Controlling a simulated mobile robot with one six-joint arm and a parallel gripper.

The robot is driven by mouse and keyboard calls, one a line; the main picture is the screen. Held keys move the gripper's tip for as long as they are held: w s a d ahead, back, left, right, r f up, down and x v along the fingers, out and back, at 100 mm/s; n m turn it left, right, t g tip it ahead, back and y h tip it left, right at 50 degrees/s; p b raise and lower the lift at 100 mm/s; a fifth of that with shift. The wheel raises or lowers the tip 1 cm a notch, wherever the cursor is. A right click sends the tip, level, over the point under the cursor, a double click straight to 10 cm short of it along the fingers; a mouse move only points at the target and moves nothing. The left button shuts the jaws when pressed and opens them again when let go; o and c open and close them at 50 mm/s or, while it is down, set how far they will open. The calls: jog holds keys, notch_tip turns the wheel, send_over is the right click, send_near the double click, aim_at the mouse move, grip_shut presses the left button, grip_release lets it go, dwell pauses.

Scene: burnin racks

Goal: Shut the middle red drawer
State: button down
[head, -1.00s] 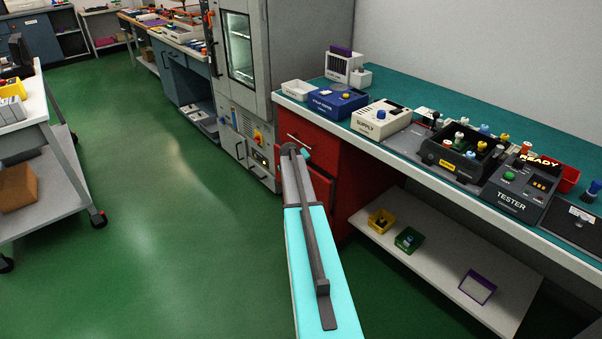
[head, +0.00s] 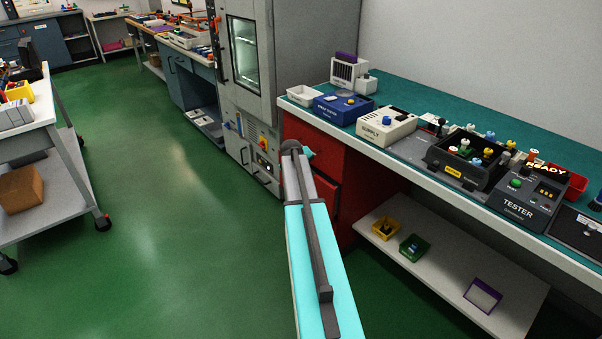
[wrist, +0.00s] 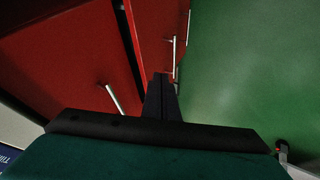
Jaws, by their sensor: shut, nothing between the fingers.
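The red drawer unit (head: 345,165) stands under the left end of the bench, and my arm hides much of its front. In the wrist view, one red drawer front with a pale handle (wrist: 115,98) fills the left. Past a dark gap is a second red front, seemingly the middle red drawer (wrist: 152,28), with its own pale handle (wrist: 173,55). The dark gap suggests the two fronts are at different depths; how far the middle one stands out is unclear. My gripper (wrist: 160,78) is shut and empty, its tips at the second front's near end. Contact cannot be told.
The teal-topped bench (head: 405,150) carries a supply box, a tester (head: 522,195) and a black tray. A low white shelf (head: 450,270) lies right of the drawers. A grey cabinet (head: 245,90) stands behind. A cart (head: 50,190) is at left; green floor between is clear.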

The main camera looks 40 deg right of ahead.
jog(key=c, duration=1.9)
grip_release()
jog(key=shift+a+f, duration=0.15)
jog(key=shift+a, duration=0.05)
jog(key=shift+c, duration=0.2)
jog(key=shift+o, duration=0.5)
jog(key=s+a+f+g+y, duration=0.1)
jog(key=s+a+f+y, duration=0.1)
jog(key=a+f, duration=1.1)
jog(key=a, duration=0.3)
jog(key=shift+s+n+y, duration=0.2)
jog(key=shift+n+y, duration=0.1)
jog(key=s+a+f+g+y, duration=0.1)
jog(key=s+a+f, duration=0.45)
jog(key=a, duration=0.35)
jog(key=s+a+f+g+y, duration=0.15)
jog(key=s+a+f, duration=0.25)
jog(key=a+f, duration=0.45)
jog(key=s+a+f+g, duration=0.3)
jog(key=s+a, duration=0.8)
jog(key=s, duration=0.3)
jog(key=s+a+f+n+g+y, duration=0.1)
jog(key=s+a+f+g, duration=0.2)
jog(key=s+a, duration=0.8)
jog(key=s, duration=0.3)
jog(key=shift+s+a+f+n, duration=0.15)
jog(key=shift+s+a+n, duration=0.05)
jog(key=shift+s+n, duration=0.15)
jog(key=shift+d, duration=0.1)
